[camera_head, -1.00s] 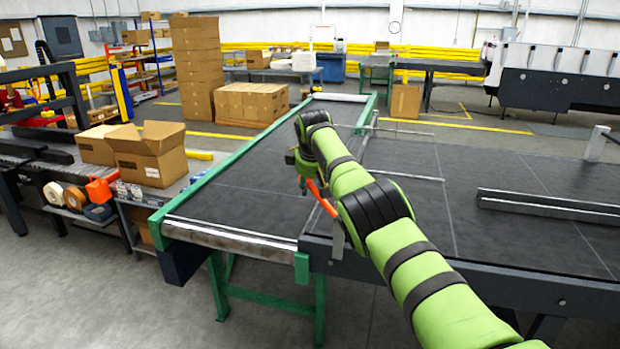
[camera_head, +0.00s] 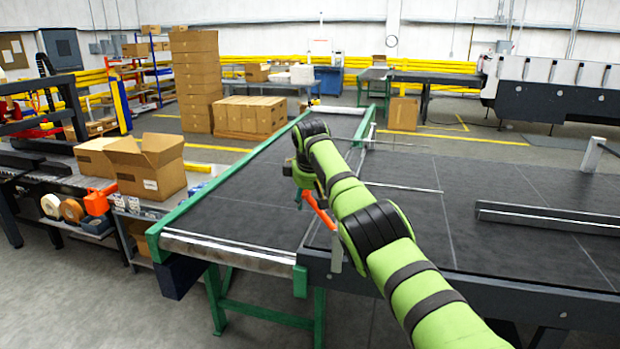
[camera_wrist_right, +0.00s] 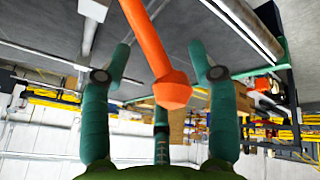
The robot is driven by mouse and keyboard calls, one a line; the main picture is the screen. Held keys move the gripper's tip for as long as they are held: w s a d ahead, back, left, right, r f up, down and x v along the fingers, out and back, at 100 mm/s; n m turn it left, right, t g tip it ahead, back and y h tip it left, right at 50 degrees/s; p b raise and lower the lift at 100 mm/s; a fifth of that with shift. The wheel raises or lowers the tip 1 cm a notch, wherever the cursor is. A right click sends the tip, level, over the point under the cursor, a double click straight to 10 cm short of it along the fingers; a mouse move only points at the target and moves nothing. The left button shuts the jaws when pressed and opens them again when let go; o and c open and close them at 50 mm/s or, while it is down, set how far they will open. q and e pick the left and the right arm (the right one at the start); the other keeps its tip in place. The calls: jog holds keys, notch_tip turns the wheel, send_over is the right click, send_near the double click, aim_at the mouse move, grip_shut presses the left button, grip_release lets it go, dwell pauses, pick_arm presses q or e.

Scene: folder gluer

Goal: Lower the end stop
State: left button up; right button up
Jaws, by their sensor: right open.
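An orange lever (camera_head: 318,209) stands at the near edge of the dark belt table, beside an upright grey metal bracket (camera_head: 336,252). I cannot tell which part here is the end stop itself. My right arm reaches over the table, and its gripper (camera_head: 298,198) is mostly hidden behind the arm and wrist, close to the lever. In the right wrist view my right gripper (camera_wrist_right: 158,48) has its teal fingers spread, with the orange lever (camera_wrist_right: 160,60) running between them. Its wider end lies between the fingers; contact is not clear. My left gripper is out of view.
A green-framed conveyor (camera_head: 228,240) runs left of my arm. The dark belt table (camera_head: 500,190) to the right carries a long metal rail (camera_head: 550,216). The belts are otherwise largely clear.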

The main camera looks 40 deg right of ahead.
jog(key=v, duration=1)
jog(key=shift+s+r, duration=0.15)
jog(key=shift+s, duration=0.05)
jog(key=shift+a, duration=0.1)
